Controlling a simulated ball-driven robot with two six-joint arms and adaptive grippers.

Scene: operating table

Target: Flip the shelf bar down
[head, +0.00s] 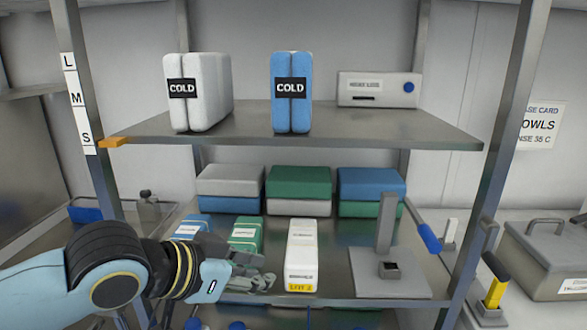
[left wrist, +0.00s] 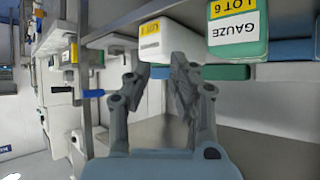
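My left gripper (head: 262,280) is at the front edge of the lower shelf (head: 330,300), left of a white box with a yellow label (head: 301,250). In the left wrist view the two fingers (left wrist: 160,68) are apart with nothing held between them, and the white box (left wrist: 165,38) is just beyond the tips. On the shelf's right side a grey upright bar (head: 386,222) stands on a flat plate (head: 405,285). A lever with a blue grip (head: 428,237) slants down beside it. I cannot tell which of these is the shelf bar. My right gripper is not in view.
Green (head: 246,232) and blue packs (head: 190,227) stand behind my left gripper; stacked packs (head: 298,182) are farther back. The upper shelf (head: 330,122) holds white and blue COLD packs and a grey device (head: 378,89). Metal posts (head: 497,150) bound the rack. A yellow-handled lever (head: 496,280) is at right.

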